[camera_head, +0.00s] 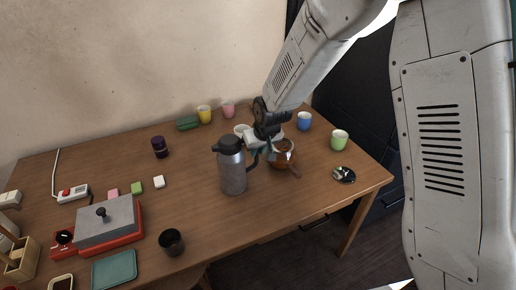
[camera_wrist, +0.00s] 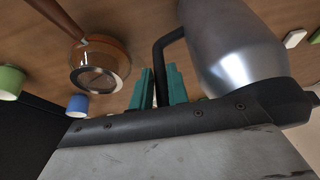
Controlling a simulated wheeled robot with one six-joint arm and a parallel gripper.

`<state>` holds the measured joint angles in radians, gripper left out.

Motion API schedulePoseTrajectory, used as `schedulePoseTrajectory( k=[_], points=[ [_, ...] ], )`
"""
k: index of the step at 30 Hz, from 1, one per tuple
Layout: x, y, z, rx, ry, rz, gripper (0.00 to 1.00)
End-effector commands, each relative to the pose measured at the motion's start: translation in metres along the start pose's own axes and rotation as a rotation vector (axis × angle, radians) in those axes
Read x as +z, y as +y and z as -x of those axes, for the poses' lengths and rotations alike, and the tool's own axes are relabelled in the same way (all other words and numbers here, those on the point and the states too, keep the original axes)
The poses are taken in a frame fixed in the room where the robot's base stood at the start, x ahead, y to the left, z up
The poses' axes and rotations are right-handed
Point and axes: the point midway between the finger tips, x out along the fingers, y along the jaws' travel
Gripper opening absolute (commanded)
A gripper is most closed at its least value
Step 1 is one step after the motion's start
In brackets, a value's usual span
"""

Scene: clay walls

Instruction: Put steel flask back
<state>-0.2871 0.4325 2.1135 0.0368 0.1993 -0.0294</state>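The steel flask (camera_head: 232,170) is a silver jug with a black lid and a black handle. It stands upright near the middle of the wooden table, and I see no clear gap under it. My gripper (camera_head: 263,152) is at its right side, at the handle. In the wrist view the flask's silver body (camera_wrist: 228,50) fills the upper right. The teal fingers of my gripper (camera_wrist: 158,88) lie close on both sides of the black handle and look shut on it. Part of the handle is hidden by the fingers.
A glass pot (camera_head: 283,158) with a brown handle stands just right of my gripper. Blue (camera_head: 304,121) and green (camera_head: 339,140) cups and a black dish (camera_head: 344,175) are farther right.

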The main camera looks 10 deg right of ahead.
Motion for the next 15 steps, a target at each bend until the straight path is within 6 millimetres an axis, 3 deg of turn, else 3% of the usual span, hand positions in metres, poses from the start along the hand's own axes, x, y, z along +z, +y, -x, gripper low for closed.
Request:
schedulePoseTrajectory(
  k=[2,11,15],
  points=[
    [0.0,0.0,0.0,0.0,0.0,0.0,0.36],
    [-0.001,0.0,0.002,0.0,0.001,0.0,0.36],
    [-0.002,0.0,0.015,0.0,0.003,0.0,0.36]
  ],
)
